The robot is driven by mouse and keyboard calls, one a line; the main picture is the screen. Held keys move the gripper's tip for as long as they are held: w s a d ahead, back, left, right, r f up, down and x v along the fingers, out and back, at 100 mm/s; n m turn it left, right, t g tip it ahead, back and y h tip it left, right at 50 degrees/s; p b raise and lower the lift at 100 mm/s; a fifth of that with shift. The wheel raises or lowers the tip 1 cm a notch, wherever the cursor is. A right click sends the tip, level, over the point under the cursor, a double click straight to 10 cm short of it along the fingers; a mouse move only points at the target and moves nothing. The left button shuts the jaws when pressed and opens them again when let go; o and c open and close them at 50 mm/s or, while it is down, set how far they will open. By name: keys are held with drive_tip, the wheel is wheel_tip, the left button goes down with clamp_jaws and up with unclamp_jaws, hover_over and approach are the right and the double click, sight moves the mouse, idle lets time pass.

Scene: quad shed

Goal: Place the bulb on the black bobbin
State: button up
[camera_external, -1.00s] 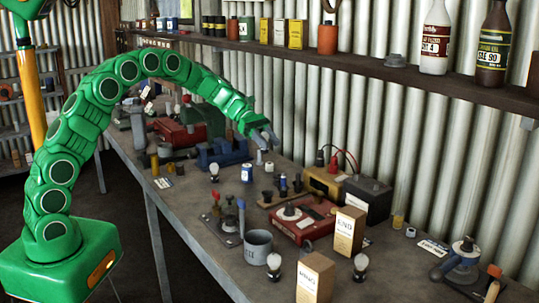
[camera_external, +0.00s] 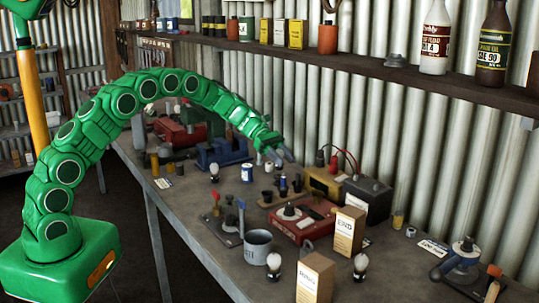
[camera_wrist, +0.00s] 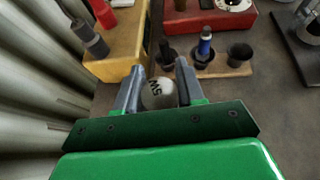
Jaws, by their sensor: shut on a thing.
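My gripper (camera_wrist: 157,80) is shut on a whitish round bulb (camera_wrist: 158,95) with dark lettering, in the wrist view. In the external view my gripper (camera_external: 283,157) hangs above the bench, behind the wooden board; the bulb is hard to make out there. On the board, just ahead of my fingertips in the wrist view, stand a small black bobbin-like piece (camera_wrist: 168,53), a blue-topped piece on a dark base (camera_wrist: 204,47) and a dark cup-like piece (camera_wrist: 240,54). I cannot tell for certain which is the black bobbin. The bulb is apart from them.
A yellow box (camera_external: 322,182) with red and black plugs stands to the right of my gripper. A red device (camera_external: 303,219) lies in front of the board (camera_external: 266,204). Other white bulbs (camera_external: 214,170) stand on the bench. The corrugated wall is close behind.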

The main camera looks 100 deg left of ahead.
drive_tip(key=shift+f, duration=1.05)
drive_tip(key=shift+f, duration=0.15)
drive_tip(key=o, duration=1)
drive_tip(key=shift+o, duration=0.2)
drive_tip(key=shift+s+a+r, duration=0.1)
drive_tip(key=shift+r, duration=0.1)
drive_tip(key=v, duration=1.1)
drive_tip(key=shift+s+a, duration=0.3)
